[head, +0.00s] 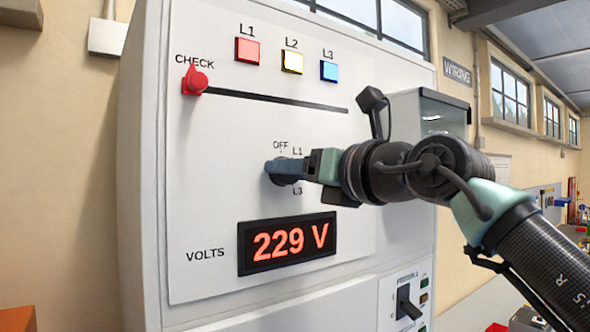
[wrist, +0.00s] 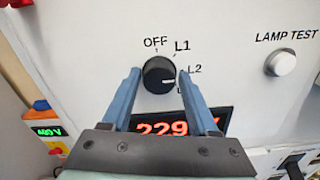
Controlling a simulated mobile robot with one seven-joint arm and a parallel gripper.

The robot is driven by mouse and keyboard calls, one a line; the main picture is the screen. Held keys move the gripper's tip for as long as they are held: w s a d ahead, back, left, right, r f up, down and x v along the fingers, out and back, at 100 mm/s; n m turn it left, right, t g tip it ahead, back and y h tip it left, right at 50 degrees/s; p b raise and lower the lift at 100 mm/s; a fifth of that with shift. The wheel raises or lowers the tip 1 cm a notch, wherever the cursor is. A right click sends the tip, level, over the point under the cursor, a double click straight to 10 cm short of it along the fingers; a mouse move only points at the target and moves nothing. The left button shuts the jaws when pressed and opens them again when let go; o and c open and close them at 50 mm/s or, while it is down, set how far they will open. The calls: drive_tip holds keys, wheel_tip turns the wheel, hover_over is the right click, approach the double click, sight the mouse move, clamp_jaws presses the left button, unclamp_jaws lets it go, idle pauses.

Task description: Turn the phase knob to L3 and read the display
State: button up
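The black round phase knob (wrist: 158,68) sits on the white panel, with OFF, L1 and L2 printed around it and L3 partly hidden by a finger. Its white mark points right and slightly down, between L2 and the hidden label's spot; I cannot tell which exactly. My gripper (wrist: 161,76) is open, with one blue finger on each side of the knob and small gaps visible. In the head view my gripper (head: 283,168) is at the knob and mostly covers it. The display (head: 288,243) reads 229 V in red; it is partly hidden in the wrist view.
Red, yellow and blue square lamps labelled L1 (head: 247,50), L2 (head: 292,61) and L3 (head: 329,71) are above. A red CHECK handle (head: 194,80) is at the left end of a slot. A LAMP TEST button (wrist: 280,62) is right of the knob.

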clamp_jaws()
drive_tip(key=shift+m, duration=0.3)
drive_tip(key=m+b, duration=0.4)
drive_tip(key=m, duration=0.4)
drive_tip(key=shift+b, duration=0.3)
drive_tip(key=shift+m, duration=0.3)
drive_tip(key=shift+o, duration=2.2)
unclamp_jaws()
